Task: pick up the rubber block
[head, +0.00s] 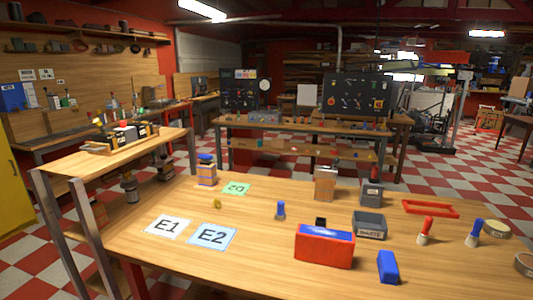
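A blue block (388,267) stands near the front edge of the wooden table, right of centre; it may be the rubber block, but its material cannot be told. Left of it is a larger red block-shaped item with a blue top (324,248). A small black item (320,222) sits just behind the red one, partly hidden by it. Neither of my grippers is in view.
On the table (170,265) lie sheets marked E1 (168,227) and E2 (212,236) and a green card (236,188). A grey bin (370,226), a red frame (430,208) and red and blue-handled tools (426,230) stand right. The front left is clear.

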